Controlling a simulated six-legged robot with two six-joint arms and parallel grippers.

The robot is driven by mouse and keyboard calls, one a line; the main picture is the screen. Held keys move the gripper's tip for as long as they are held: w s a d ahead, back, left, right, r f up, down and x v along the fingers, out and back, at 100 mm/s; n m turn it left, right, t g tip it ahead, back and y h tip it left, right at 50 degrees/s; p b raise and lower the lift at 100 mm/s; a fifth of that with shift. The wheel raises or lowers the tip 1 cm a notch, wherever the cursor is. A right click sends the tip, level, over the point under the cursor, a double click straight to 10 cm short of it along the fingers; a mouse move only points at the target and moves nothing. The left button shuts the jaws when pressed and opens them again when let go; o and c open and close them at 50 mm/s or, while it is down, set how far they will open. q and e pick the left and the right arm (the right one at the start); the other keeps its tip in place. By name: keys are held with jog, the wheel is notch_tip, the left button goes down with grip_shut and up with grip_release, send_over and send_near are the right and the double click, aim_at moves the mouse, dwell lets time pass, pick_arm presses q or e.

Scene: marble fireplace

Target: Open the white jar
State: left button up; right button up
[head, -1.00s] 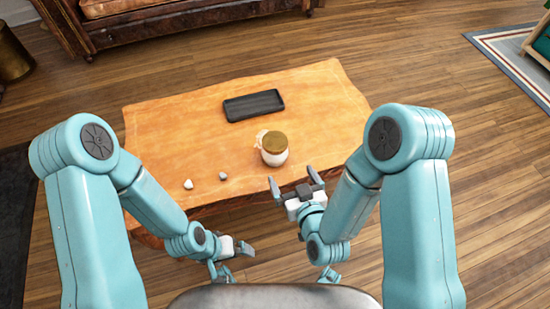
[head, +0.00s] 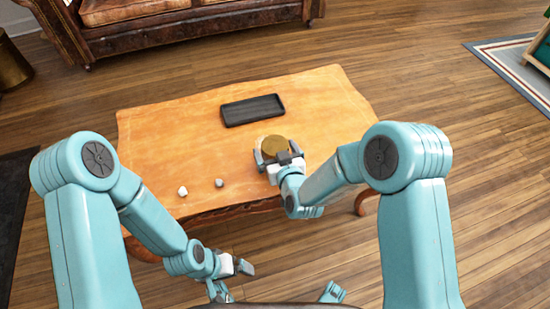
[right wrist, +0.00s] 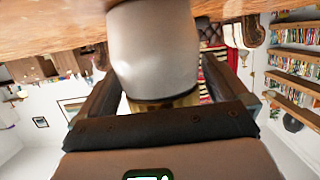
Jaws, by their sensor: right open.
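The white jar with a gold-brown lid (head: 273,145) stands on the wooden table near its front right part. My right gripper (head: 272,155) is at the jar, with its open fingers on either side of it. In the right wrist view the white jar body (right wrist: 152,50) fills the middle between the two dark fingers, and the picture is upside down. The lid (right wrist: 165,101) shows as a gold band there, partly hidden by the gripper's palm. In the head view the gripper hides most of the jar body. My left gripper (head: 240,268) is low, in front of the table, apart from everything; its jaw state is unclear.
The wooden table (head: 180,140) carries a black tray (head: 252,110) behind the jar. Two small whitish pieces, one (head: 182,191) and another (head: 219,183), lie near the front edge. The table's left side is clear. A leather sofa (head: 190,20) stands beyond.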

jog(key=shift+w+a, duration=0.1)
jog(key=shift+w, duration=0.25)
jog(key=c, duration=1)
jog(key=shift+c, duration=0.2)
jog(key=shift+r, duration=0.1)
notch_tip(320, 180, up, 20)
jog(key=p, duration=0.5)
jog(key=shift+p, duration=0.4)
